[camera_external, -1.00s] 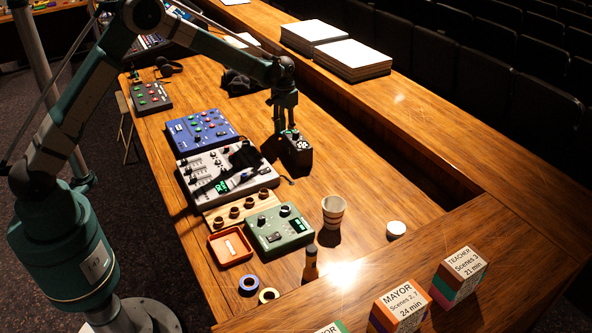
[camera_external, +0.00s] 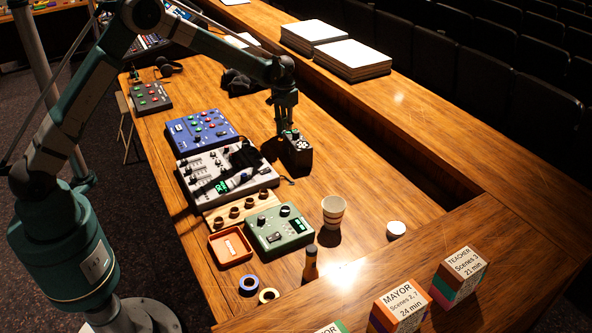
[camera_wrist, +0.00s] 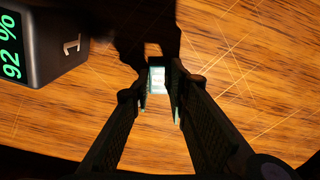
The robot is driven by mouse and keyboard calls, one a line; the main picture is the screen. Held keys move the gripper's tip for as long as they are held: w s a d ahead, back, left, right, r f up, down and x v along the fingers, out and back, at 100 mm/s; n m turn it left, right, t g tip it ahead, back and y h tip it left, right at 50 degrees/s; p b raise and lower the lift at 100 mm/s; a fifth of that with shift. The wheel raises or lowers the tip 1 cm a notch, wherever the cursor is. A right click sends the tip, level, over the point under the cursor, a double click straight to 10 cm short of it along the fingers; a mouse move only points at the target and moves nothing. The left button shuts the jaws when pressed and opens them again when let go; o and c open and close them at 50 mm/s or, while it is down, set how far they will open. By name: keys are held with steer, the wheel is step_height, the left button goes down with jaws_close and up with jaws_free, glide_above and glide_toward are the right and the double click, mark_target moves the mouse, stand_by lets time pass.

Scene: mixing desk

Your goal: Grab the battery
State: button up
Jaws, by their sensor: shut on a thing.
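The battery (camera_wrist: 157,77) shows in the wrist view as a small, bright, pale piece between my fingertips. Most of it is hidden by the fingers and dark shadow. My gripper (camera_wrist: 159,98) is shut on it, with one finger on each side, pointing down close to the wooden desk. In the external view my gripper (camera_external: 287,130) is low over the desk, right beside a black box (camera_external: 298,154). The battery cannot be made out clearly there. A black box with a green "92 %" display (camera_wrist: 62,47) stands to the left of my fingers in the wrist view.
A grey mixer (camera_external: 205,172) and a blue mixer (camera_external: 200,130) lie left of my gripper. A green device (camera_external: 278,230), an orange tray (camera_external: 230,246), a striped cup (camera_external: 333,211) and a small bottle (camera_external: 310,265) stand nearer. The desk right of the black box is clear.

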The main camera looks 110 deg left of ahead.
step_height(320, 180, up, 10)
steer(key=shift+p, duration=0.4)
